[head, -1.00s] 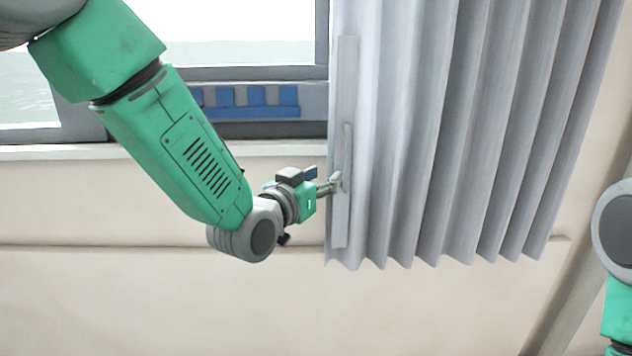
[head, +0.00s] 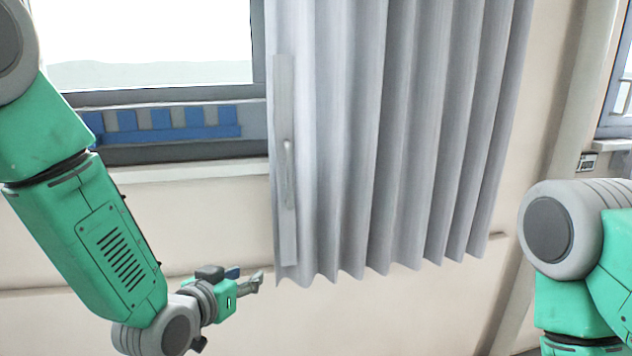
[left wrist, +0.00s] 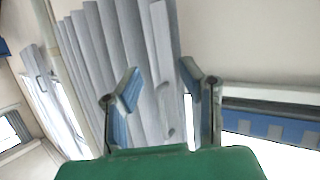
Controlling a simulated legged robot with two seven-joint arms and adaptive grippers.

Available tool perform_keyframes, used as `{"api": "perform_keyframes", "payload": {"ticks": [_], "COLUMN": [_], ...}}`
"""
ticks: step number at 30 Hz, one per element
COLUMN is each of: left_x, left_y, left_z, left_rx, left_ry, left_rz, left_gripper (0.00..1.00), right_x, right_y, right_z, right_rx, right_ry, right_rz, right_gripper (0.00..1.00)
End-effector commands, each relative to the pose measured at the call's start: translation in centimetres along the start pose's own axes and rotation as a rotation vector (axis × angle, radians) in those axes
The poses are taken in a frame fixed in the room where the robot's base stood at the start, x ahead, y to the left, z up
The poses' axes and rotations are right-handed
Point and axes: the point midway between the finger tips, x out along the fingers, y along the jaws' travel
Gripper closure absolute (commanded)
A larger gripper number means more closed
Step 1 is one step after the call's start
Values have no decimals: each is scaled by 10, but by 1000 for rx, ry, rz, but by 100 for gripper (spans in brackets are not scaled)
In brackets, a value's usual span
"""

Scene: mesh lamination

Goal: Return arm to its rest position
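My left gripper (head: 256,282) is at the lower left of the head view, below and left of the curtain handle, apart from it. In the left wrist view its two fingers (left wrist: 160,85) are spread, with nothing between them but the curtain farther off. The grey curtain (head: 400,130) hangs in folds, with a flat strip (head: 284,90) and a handle (head: 288,170) along its left edge. It also shows in the left wrist view (left wrist: 95,60). My right arm is at the right of the head view; its gripper is out of the picture.
A window (head: 160,45) with a grey frame and a sill (head: 190,172) is left of the curtain. Blue blocks (head: 165,130) show along its lower part. A small box (head: 587,161) is on the wall at right. The wall below the curtain is clear.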

Motion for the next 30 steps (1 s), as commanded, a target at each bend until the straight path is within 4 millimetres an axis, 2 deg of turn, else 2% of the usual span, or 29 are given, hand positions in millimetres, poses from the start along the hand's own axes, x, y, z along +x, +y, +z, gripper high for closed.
{"api": "perform_keyframes", "payload": {"ticks": [1, 8, 12, 14, 18, 24, 27, 30], "left_x": [-4, -36, -66, -81, -122, -192, -224, -249], "left_y": [-3, -19, -26, -29, -33, -36, -37, -37], "left_z": [28, 139, 204, 230, 287, 357, 382, 398], "left_rx": [-8, -51, -75, -86, -111, -144, -157, -166], "left_ry": [-59, -316, -477, -545, -710, -946, -1045, -1120], "left_rz": [-7, -49, -75, -86, -116, -160, -180, -196], "left_gripper": [66, 66, 66, 66, 66, 66, 66, 66], "right_x": [3, 9, 13, 14, 18, 24, 26, 28], "right_y": [0, 0, 0, 0, 0, 0, 0, 0], "right_z": [0, 1, 1, 1, 1, 2, 2, 2], "right_rx": [0, 1, 1, 1, 0, 0, 0, 0], "right_ry": [0, -1, -1, -1, -1, 0, 0, 0], "right_rz": [0, 0, 0, 0, 0, 0, 0, 0], "right_gripper": [60, 60, 60, 60, 60, 60, 60, 60]}}
